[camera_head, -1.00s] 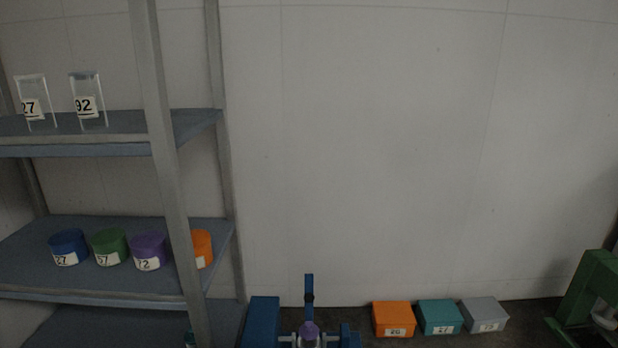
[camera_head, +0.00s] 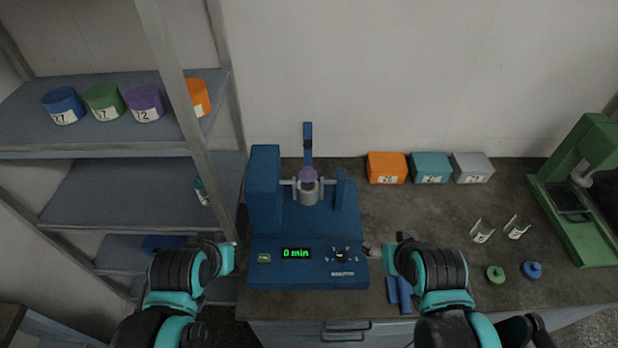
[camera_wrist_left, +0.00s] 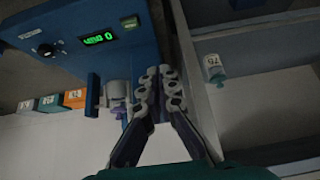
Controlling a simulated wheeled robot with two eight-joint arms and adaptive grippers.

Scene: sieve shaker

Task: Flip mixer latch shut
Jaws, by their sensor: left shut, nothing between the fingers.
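The blue mixer (camera_head: 306,262) stands on the bench, its green display reading 0 min. Its blue latch arm (camera_head: 307,146) stands upright behind a purple-lidded container (camera_head: 308,178) clamped in the grey holder (camera_head: 306,194). My left gripper (camera_head: 234,246) is left of the mixer's front, apart from the latch. In the left wrist view its fingers (camera_wrist_left: 158,78) are shut and empty, with the mixer (camera_wrist_left: 115,25) appearing upside down behind them. My right gripper (camera_head: 372,249) is beside the mixer's front right corner; its fingers are too small to judge.
A shelf rack (camera_head: 110,150) with several coloured tubs stands close on the left. Orange, teal and grey boxes (camera_head: 387,168) line the wall. Blue pieces (camera_head: 399,294) lie by my right arm. Clear vessels, round lids and a green press (camera_head: 585,190) are at right.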

